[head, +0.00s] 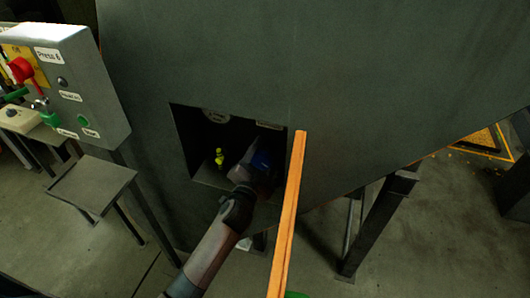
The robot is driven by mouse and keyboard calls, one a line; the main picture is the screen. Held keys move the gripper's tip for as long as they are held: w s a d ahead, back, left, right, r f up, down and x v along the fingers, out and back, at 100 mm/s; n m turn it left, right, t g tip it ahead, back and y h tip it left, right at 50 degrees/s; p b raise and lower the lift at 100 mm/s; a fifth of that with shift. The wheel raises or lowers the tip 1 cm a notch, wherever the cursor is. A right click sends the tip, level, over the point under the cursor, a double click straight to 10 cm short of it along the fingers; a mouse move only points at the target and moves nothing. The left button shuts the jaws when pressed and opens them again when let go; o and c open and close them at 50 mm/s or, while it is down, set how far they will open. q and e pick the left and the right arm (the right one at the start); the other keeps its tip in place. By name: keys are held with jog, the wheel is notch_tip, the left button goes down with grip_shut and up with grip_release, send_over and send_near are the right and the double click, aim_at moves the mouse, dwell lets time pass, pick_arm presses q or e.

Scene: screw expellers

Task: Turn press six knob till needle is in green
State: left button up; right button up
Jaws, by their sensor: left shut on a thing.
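The press is a large grey-green body with a square dark recess (195,140) in its front. My left gripper (262,162) reaches into the right side of this recess and is shut. Its fingertips and the knob they close on are hidden by the gripper and the shadow. A pale round dial (215,116), likely the gauge, is partly cut off by the recess's top edge. Its needle and green zone cannot be read. The sign "Press 6" (48,56) is on the control box at the left. My right gripper is not in view.
A small yellow-green fitting (219,156) stands in the recess, left of my gripper. An orange bar (289,210) rises close to the right of my arm. The grey control box (98,85) has a red switch (20,69); a small metal shelf (92,184) sits below.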

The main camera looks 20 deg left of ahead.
pick_arm(q)
jog(key=o, duration=1)
jog(key=shift+o, duration=0.2)
jog(key=shift+s, duration=0.4)
jog(key=s+b, duration=0.5)
jog(key=s, duration=1.1)
jog(key=shift+s+a, duration=0.25)
jog(key=shift+s, duration=0.05)
